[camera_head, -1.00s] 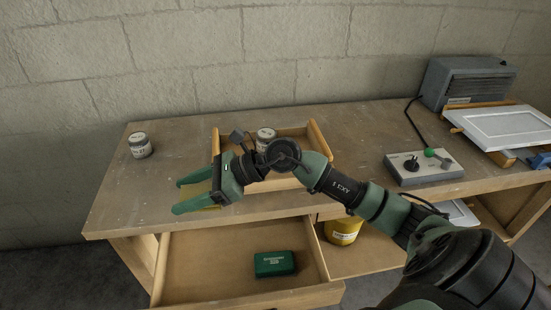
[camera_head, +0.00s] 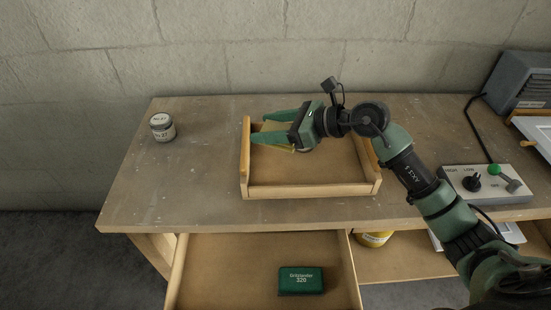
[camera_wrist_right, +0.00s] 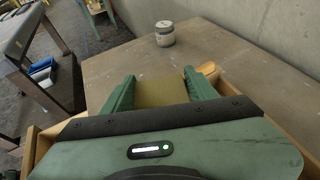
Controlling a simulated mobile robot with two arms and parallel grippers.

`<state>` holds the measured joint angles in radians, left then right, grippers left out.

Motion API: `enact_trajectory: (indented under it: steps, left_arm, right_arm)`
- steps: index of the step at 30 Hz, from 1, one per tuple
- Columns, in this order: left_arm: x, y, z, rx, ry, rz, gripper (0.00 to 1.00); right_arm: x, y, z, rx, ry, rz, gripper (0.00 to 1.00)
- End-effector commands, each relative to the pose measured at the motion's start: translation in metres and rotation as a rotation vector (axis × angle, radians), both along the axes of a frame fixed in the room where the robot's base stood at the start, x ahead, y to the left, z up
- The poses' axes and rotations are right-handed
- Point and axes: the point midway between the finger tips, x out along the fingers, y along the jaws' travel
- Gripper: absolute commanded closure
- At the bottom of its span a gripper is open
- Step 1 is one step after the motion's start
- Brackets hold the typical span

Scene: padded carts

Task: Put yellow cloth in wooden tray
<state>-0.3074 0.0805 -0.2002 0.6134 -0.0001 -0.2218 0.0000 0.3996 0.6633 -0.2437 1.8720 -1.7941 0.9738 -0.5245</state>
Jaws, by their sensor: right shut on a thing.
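The wooden tray (camera_head: 310,190) stands on the workbench, with its light wood rim facing me. My right gripper (camera_head: 264,127) is over the left part of the tray, its green fingers pointing left. It is shut on the yellow cloth (camera_head: 275,126), which shows as a dull yellow flat piece between the fingers. The cloth (camera_wrist_right: 161,92) also shows between both fingers (camera_wrist_right: 160,90) in the right wrist view. I cannot tell whether the cloth touches the tray floor. My left gripper is not in view.
A grey-lidded jar (camera_head: 162,127) stands left of the tray. Below, an open drawer (camera_head: 225,265) holds a green box (camera_head: 301,280). A control box with a green-knobbed lever (camera_head: 490,183) is at the right.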

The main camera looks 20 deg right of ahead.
Motion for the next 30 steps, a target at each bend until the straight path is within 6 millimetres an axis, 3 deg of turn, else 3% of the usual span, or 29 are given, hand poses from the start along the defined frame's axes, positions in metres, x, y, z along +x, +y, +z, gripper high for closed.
enact_trajectory:
  steps: [6, 14, 19, 23, 30]
  left_arm:
    - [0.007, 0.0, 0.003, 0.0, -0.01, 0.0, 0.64]
    - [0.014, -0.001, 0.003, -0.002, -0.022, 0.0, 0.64]
    - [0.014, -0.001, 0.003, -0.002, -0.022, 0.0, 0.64]
    - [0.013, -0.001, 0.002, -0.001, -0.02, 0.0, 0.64]
    - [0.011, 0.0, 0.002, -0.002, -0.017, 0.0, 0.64]
  right_arm:
    - [0.0, 0.0, -0.054, 0.004, 0.003, -0.002, 0.82]
    - [0.0, 0.0, -0.08, 0.003, 0.0, -0.001, 0.82]
    - [0.0, 0.0, -0.107, 0.003, 0.004, -0.002, 0.82]
    - [0.0, 0.0, -0.117, 0.001, 0.0, 0.0, 0.82]
    - [0.0, 0.0, -0.117, -0.001, -0.002, 0.0, 0.82]
